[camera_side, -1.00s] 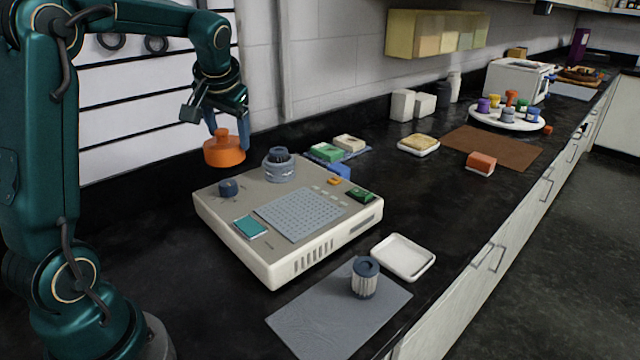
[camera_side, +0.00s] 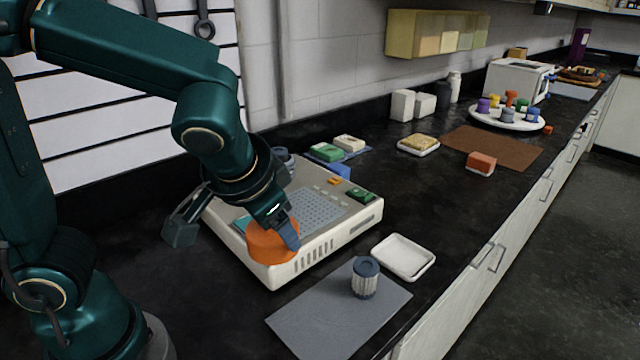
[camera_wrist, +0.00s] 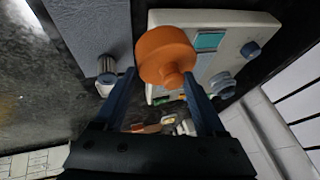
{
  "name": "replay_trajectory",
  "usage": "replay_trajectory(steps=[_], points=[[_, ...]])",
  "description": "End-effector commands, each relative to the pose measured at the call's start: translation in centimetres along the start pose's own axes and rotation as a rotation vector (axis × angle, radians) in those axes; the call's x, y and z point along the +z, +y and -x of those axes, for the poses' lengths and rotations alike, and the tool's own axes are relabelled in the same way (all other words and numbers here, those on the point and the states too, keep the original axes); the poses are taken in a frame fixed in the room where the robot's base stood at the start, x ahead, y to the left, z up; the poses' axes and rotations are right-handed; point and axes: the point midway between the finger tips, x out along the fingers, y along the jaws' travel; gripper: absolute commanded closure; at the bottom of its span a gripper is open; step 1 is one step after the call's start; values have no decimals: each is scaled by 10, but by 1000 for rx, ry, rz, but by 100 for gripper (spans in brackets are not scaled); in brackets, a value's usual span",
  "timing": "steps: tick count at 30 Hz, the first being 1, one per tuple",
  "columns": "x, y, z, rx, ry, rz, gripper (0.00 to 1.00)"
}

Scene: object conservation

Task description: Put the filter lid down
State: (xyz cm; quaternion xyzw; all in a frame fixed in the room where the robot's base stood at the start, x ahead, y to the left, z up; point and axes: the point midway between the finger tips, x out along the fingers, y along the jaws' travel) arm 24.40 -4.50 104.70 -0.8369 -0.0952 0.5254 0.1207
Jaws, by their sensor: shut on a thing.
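The filter lid is an orange disc with a knob (camera_side: 268,243). In the side view it shows in front of the near left corner of the beige machine, partly hidden by my gripper (camera_side: 285,228). My gripper is shut on the lid; the blue fingers of my gripper (camera_wrist: 160,95) stand either side of the lid's knob (camera_wrist: 165,58) in the wrist view. I cannot tell from the side view whether the lid touches the machine. A ribbed filter cartridge with a dark cap (camera_side: 364,278) stands upright on the grey mat (camera_side: 330,325).
The beige machine (camera_side: 345,238) with a perforated grey plate lies beneath and beyond my gripper. A white tray (camera_side: 403,257) lies right of the cartridge. Sponges (camera_side: 326,152) lie behind the machine. The mat's front left part is bare.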

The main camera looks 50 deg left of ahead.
Motion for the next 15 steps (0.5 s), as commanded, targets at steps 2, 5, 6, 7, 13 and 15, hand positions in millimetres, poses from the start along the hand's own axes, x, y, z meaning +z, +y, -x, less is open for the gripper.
replay_trajectory(steps=[2, 5, 6, 7, 13, 15], points=[[2, 19, -4, 2, -3, -14, 81], [5, 41, -8, 0, -2, -13, 81], [6, 49, -10, 0, -3, -12, 81], [7, 55, -12, 0, -2, -11, 81], [11, 91, -20, -1, -1, -5, 81], [11, 100, -21, -1, -1, -3, 81]])
